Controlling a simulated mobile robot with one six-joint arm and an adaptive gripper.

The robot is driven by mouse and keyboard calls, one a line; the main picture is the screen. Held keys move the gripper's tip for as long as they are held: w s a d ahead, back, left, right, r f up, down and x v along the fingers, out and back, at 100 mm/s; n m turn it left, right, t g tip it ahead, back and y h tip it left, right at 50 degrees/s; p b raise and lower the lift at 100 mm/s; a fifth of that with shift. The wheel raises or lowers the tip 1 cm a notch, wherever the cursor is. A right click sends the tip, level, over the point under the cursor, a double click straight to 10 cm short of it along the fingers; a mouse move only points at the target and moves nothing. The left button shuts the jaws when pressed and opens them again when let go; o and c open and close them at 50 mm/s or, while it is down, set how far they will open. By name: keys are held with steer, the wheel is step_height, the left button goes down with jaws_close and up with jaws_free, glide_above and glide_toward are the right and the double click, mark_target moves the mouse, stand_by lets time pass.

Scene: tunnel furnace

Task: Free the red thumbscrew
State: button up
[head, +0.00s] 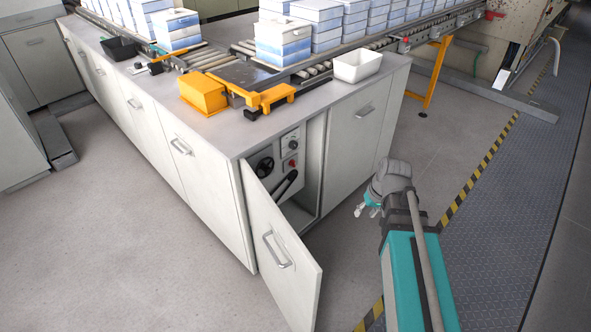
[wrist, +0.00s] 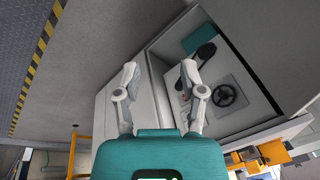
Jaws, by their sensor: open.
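The red thumbscrew (head: 293,163) is a small red spot on the grey control panel (head: 290,145) inside the open cabinet, in the head view. My gripper (head: 366,211) is open and empty, outside the cabinet to the right of the opening. Its two spread fingers show in the wrist view (wrist: 159,76).
The cabinet door (head: 280,255) stands swung open toward the front, left of my gripper. The counter (head: 225,125) above holds a yellow box (head: 203,93) and a white bin (head: 358,66). The floor around my gripper is clear.

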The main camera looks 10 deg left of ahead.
steer(key=w+a+f+n+t+y+b, duration=0.1)
steer(key=w+a+f+n+y+b, duration=0.1)
steer(key=w+a+f+b, duration=0.3)
steer(key=w+a+f+n+t+y+b, duration=0.1)
steer(key=w+a+f+y+b, duration=0.1)
steer(key=w+f+b, duration=0.4)
steer(key=n+t+y+b, duration=0.5)
steer(key=t+y+b, duration=0.3)
steer(key=b, duration=2.5)
glide_toward(293, 164)
steer(key=s+d+r, duration=0.1)
steer(key=s+d, duration=0.1)
steer(key=d, duration=0.2)
steer(key=shift+a+r, duration=0.1)
steer(key=shift+r, duration=0.05)
steer(key=shift+x, duration=6.9)
jaws_close()
